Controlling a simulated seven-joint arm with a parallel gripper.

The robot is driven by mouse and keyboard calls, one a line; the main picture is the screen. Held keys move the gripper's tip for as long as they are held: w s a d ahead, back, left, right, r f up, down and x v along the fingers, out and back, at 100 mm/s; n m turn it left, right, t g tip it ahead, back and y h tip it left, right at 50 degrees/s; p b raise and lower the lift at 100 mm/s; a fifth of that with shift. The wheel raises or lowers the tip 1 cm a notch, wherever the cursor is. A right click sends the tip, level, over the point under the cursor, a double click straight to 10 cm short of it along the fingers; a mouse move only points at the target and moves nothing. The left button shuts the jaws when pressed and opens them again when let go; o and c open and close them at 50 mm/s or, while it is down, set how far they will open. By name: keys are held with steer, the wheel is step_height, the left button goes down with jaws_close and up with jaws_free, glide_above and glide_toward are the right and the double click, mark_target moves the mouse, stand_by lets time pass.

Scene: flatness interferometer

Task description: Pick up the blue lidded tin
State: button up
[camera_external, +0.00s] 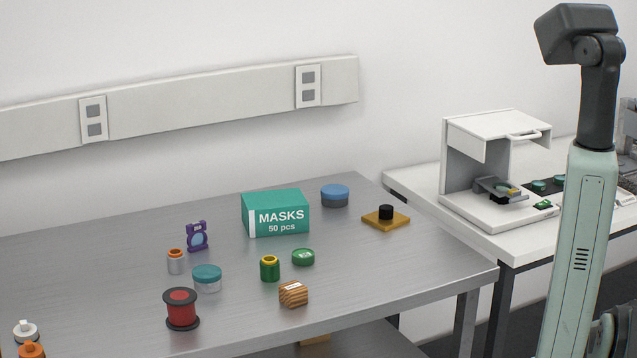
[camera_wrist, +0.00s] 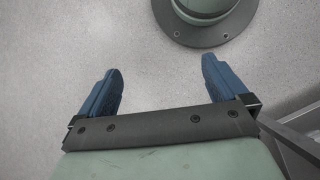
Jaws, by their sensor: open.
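The blue lidded tin (camera_external: 335,196) stands upright at the back right of the steel table, with a blue lid over a grey body. It is just right of and behind the green masks box. My gripper (camera_wrist: 161,66) shows in the wrist view with its two blue fingers wide apart and nothing between them. It is over the floor, away from the table top, and the tin is not in that view. The external view shows part of my arm at the right, but not the gripper.
The masks box (camera_external: 275,213) and a brass plate with a black knob (camera_external: 386,217) flank the tin. A teal-lidded jar (camera_external: 207,278), red spool (camera_external: 182,309), green tin (camera_external: 303,257) and striped wooden block (camera_external: 293,294) stand nearer. A white instrument (camera_external: 480,190) sits on the right bench.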

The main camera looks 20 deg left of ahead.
steer(key=w+a+r+n+t+h, duration=0.2)
steer(key=w+r+n+t, duration=0.15)
steer(key=w+r, duration=1.15)
steer(key=w+a+r+n+t+h, duration=0.2)
steer(key=w+r+t+h, duration=0.15)
steer(key=w+r, duration=1.25)
steer(key=w+a+r+n+t+h, duration=0.1)
steer(key=w+a+r+n+t, duration=0.2)
steer(key=w+r, duration=1.2)
steer(key=w+a+r+n+t, duration=0.1)
steer(key=w+a+r+t, duration=0.2)
steer(key=r, duration=0.8)
steer(key=w+a+r+n+t, duration=0.1)
steer(key=w+a+r+t, duration=0.2)
steer(key=r, duration=0.9)
steer(key=a+r+t+y, duration=0.2)
steer(key=a+r, duration=0.1)
steer(key=a, duration=0.6)
steer(key=g+y, duration=0.9)
steer(key=g, duration=0.3)
glide_above(335, 189)
steer(key=f, duration=2.5)
steer(key=shift+s+d+f, duration=0.15)
steer(key=shift+s+f, duration=0.15)
steer(key=shift+s, duration=0.05)
steer(key=shift+w+f, duration=0.15)
steer(key=shift+f, duration=1.2)
steer(key=shift+w+f, duration=0.1)
steer(key=shift+f, duration=1.2)
